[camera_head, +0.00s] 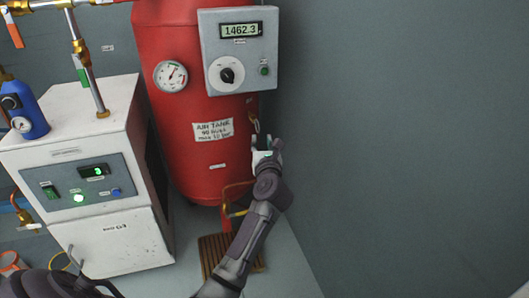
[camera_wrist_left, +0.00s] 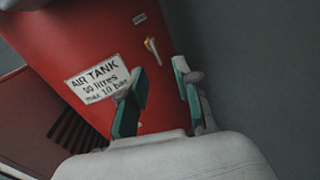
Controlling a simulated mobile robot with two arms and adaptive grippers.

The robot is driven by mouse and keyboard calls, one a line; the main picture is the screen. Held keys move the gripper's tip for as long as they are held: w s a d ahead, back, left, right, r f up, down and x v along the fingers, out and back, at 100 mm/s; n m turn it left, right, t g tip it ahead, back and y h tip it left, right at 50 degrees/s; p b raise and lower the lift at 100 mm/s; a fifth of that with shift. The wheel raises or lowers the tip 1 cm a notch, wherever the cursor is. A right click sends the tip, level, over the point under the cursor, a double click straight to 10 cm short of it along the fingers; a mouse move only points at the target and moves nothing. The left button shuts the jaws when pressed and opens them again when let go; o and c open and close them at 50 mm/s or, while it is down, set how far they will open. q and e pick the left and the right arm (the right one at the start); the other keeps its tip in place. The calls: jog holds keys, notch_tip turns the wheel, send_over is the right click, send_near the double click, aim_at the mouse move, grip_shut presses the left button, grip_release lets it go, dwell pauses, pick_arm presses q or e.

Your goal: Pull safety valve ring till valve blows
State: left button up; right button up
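The red air tank (camera_head: 183,115) stands upright against the wall, with a white label on its front. A small brass safety valve with a ring (camera_head: 255,122) sits on the tank's right side, below the grey control box. My left gripper (camera_head: 267,145) is just below the valve and apart from it. In the left wrist view the valve and ring (camera_wrist_left: 152,50) appear beyond the fingers, in the gap between them. The left gripper (camera_wrist_left: 158,95) is open and empty, its green pads well apart. The ring's exact shape is too small to tell. My right gripper is not in view.
The grey control box (camera_head: 239,60) reads 1462.3 and has a dial and green button. A pressure gauge (camera_head: 171,76) is on the tank. A white machine (camera_head: 120,235) with a blue bottle (camera_head: 25,110) stands left. Bare wall fills the right side.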

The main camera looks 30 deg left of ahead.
pick_arm(q)
jog(key=v, duration=0.6)
dwell(0.4)
